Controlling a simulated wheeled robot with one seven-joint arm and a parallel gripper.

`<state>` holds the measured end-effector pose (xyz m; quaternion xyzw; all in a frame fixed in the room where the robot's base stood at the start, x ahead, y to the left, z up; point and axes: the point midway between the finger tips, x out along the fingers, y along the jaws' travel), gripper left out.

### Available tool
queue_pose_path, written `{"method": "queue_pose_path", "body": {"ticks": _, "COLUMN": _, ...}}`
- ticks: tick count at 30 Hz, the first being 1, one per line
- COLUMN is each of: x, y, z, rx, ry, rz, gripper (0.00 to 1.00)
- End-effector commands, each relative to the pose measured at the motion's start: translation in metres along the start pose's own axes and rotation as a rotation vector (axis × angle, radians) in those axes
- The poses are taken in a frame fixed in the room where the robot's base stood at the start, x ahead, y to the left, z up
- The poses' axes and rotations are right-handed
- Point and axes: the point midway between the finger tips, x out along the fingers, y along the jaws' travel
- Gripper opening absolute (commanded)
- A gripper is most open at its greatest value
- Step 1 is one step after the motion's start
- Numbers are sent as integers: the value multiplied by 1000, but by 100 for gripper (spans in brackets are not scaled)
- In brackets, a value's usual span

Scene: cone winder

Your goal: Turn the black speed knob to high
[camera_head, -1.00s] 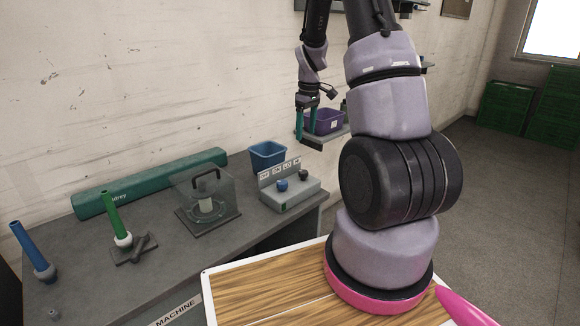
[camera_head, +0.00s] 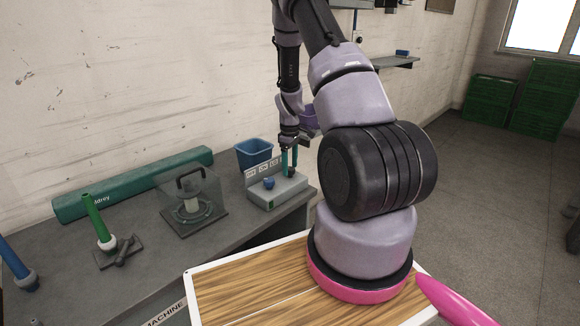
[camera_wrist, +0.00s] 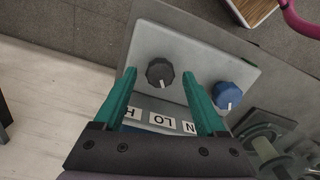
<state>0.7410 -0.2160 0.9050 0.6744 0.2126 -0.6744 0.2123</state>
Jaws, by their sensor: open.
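The black speed knob (camera_wrist: 160,72) is on the top of a grey control box (camera_head: 285,191). In the wrist view its white mark points down towards the label strip, where LO and part of an H show. A blue knob (camera_wrist: 227,95) sits beside it and also shows in the head view (camera_head: 268,183). My gripper (camera_wrist: 157,82) is open, its two green fingers pointing down at the box. The black knob lies between the fingertips in the wrist view, and I see no contact. In the head view my gripper (camera_head: 289,172) covers most of the black knob.
A blue bin (camera_head: 254,154) stands behind the box. A clear cover (camera_head: 190,200) with a black handle, green and blue spindles and a long green case (camera_head: 135,185) are to the left on the grey table. The wooden board (camera_head: 245,290) is in front.

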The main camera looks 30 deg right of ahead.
Motion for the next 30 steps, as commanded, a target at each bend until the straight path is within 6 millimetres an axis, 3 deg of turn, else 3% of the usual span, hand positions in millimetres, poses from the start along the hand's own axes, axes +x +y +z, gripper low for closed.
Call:
{"method": "queue_pose_path", "body": {"ticks": 10, "x": 5, "y": 0, "z": 0, "rx": 0, "ry": 0, "rz": 1, "gripper": 74}}
{"method": "queue_pose_path", "body": {"ticks": 11, "x": 5, "y": 0, "z": 0, "rx": 0, "ry": 0, "rz": 1, "gripper": 66}}
{"method": "queue_pose_path", "body": {"ticks": 16, "x": 5, "y": 0, "z": 0, "rx": 0, "ry": 0, "rz": 0, "gripper": 1}}
{"method": "queue_pose_path", "body": {"ticks": 30, "x": 5, "y": 0, "z": 0, "rx": 95, "ry": 0, "rz": 1, "gripper": 0}}
